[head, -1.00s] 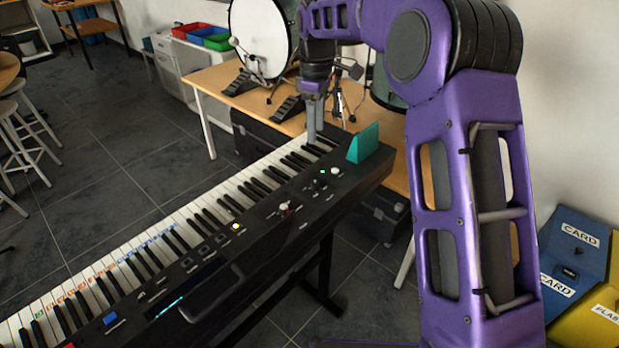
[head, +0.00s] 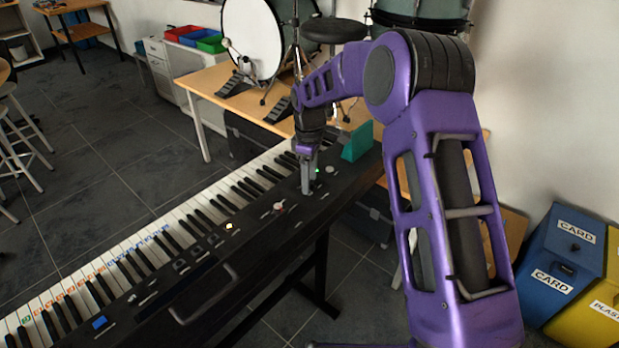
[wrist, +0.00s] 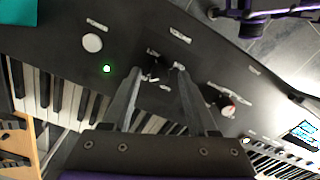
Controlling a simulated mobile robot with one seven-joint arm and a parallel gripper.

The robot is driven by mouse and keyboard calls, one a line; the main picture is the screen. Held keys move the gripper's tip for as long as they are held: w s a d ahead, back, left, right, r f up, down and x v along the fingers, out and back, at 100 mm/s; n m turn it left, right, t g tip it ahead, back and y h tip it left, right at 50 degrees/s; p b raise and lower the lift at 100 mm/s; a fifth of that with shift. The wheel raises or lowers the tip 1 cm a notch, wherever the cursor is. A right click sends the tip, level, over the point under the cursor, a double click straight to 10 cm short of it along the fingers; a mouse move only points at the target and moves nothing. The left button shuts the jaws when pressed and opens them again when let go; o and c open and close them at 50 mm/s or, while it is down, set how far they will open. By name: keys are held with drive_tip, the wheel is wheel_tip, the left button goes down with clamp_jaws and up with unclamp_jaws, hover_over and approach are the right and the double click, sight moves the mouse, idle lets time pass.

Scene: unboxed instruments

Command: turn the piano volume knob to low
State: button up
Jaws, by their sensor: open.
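The black piano (head: 255,262) runs diagonally across the head view. A small dark knob (wrist: 159,70) shows on its panel in the wrist view, with a small "LOW" label beside it. I take it as the volume knob; its exact pointing is too small to tell. My gripper (head: 308,190) points down over the panel, open. In the wrist view its fingertips (wrist: 160,72) lie on either side of the knob, apart; whether they touch it I cannot tell. In the head view my fingers hide the knob.
A second knob, red and white (head: 279,206), sits nearby on the panel. A round white button (wrist: 92,42) and a green light (wrist: 107,68) are on the other side. A teal block (head: 357,142) stands at the piano's far end. Drums stand behind.

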clamp_jaws()
idle(0.3)
drive_tip(key=shift+m, duration=0.3)
drive_tip(key=m+p, duration=0.1)
drive_tip(key=m, duration=0.7)
drive_tip(key=shift+m, duration=0.4)
drive_tip(key=m+p, duration=0.1)
drive_tip(key=m, duration=0.3)
drive_tip(key=shift+m, duration=2.2)
